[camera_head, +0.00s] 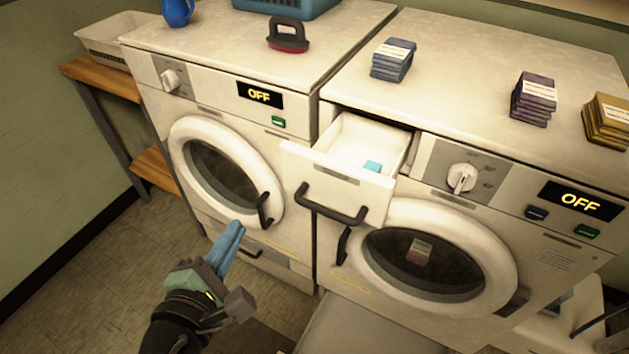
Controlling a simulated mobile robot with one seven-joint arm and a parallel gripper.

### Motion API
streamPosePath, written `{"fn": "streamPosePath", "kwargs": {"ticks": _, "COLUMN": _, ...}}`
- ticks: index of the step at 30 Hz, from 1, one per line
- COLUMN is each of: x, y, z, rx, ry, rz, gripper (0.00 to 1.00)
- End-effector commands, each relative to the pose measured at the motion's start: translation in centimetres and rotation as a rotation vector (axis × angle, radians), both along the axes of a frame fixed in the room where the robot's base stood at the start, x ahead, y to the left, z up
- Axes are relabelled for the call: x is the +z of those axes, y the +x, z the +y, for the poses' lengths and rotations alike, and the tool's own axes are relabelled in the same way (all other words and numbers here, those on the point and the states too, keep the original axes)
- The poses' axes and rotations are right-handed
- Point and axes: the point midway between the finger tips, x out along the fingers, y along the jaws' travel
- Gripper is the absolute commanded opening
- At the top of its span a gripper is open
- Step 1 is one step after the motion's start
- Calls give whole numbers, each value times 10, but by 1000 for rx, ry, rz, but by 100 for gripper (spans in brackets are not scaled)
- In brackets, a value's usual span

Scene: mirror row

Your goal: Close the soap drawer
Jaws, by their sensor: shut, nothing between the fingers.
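The soap drawer (334,180) is at the top left of the right washing machine (465,225). It is pulled out, with a black bar handle (332,208) on its front. A small light-blue block (372,166) lies inside it. My gripper (232,236) has blue fingers, pressed together and empty. In the picture it is below and to the left of the drawer, in front of the left machine, apart from the handle.
The left machine's round door (226,173) and the right machine's round door (430,262) look shut. Stacks of packets (393,60) and a black-handled brush (289,35) lie on the machine tops. A wooden shelf (100,76) stands at left.

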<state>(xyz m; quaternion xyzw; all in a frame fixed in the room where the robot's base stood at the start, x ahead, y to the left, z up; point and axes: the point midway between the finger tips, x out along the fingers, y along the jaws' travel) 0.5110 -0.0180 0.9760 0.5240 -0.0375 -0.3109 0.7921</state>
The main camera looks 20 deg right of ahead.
Motion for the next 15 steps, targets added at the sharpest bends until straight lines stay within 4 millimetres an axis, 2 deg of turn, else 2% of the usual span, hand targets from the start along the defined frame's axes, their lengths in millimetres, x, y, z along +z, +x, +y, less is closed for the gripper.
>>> {"fn": "streamPosePath", "kwargs": {"ticks": 1, "x": 11, "y": -14, "z": -1, "rx": -6, "ry": -103, "rz": 97, "gripper": 0}}
{"fn": "streamPosePath", "kwargs": {"ticks": 9, "x": 16, "y": -81, "z": -13, "rx": -20, "ry": -612, "rz": 515, "gripper": 0}}
{"fn": "streamPosePath", "kwargs": {"ticks": 15, "x": 21, "y": -107, "z": -16, "rx": -23, "ry": -794, "rz": 655, "gripper": 0}}
